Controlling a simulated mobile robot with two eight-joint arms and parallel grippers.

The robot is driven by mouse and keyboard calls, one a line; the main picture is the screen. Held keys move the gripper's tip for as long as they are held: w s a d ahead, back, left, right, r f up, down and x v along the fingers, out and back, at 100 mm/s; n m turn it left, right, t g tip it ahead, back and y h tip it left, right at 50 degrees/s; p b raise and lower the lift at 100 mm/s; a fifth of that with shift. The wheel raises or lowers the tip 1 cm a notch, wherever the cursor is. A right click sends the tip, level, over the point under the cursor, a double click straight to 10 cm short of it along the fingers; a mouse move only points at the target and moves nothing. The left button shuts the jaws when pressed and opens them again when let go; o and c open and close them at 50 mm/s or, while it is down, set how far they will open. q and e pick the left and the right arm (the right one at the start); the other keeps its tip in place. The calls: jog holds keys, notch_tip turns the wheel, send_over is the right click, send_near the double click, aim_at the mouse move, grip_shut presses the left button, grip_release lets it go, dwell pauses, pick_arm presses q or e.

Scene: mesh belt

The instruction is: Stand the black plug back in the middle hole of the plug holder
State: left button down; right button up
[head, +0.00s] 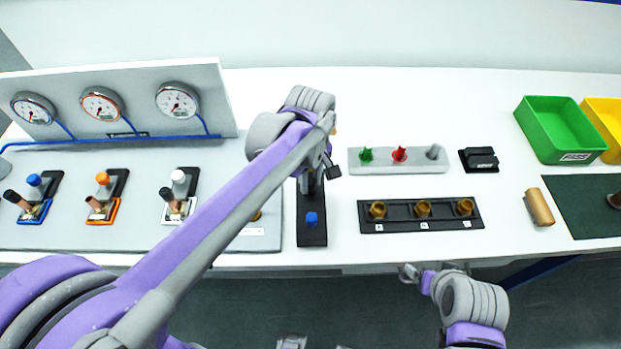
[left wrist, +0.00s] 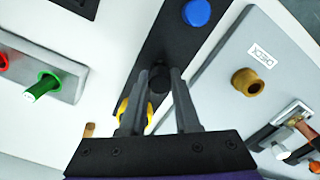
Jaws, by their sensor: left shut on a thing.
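The plug holder (head: 313,236) is a narrow dark strip lying front to back on the table, and it also shows in the left wrist view (left wrist: 160,38). A blue plug (head: 311,219) stands at its front end. A yellow plug (left wrist: 123,110) shows near its other end, partly behind a finger. My left gripper (left wrist: 155,80) is shut on the black plug (left wrist: 160,79), over the strip between the blue and yellow plugs. Whether the plug's lower end is in the middle hole or above it is hidden. My right gripper (head: 408,272) is beyond the table's front edge, too small to read.
Left of the holder is a grey gauge panel (head: 60,235) with several valves. To the right are a grey rack (head: 380,168) with coloured pegs, a black tray (head: 390,226) with brass fittings, a black block (head: 479,159), a tan cylinder (head: 540,206) and a green bin (head: 560,130).

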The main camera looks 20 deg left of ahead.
aim_at(310, 181)
pick_arm(q)
jog(key=shift+f+b, duration=0.5)
jog(key=shift+f, duration=0.4)
pick_arm(e)
jog(key=shift+s+f, duration=0.25)
jog(key=shift+f, duration=0.45)
pick_arm(q)
jog(key=c, duration=0.6)
grip_release()
jog(key=shift+o, duration=0.2)
notch_tip(310, 181, up, 11)
jog(key=shift+f+p, duration=0.15)
jog(key=shift+p, duration=0.2)
pick_arm(e)
jog(key=shift+w+r, duration=0.15)
jog(key=shift+r, duration=0.35)
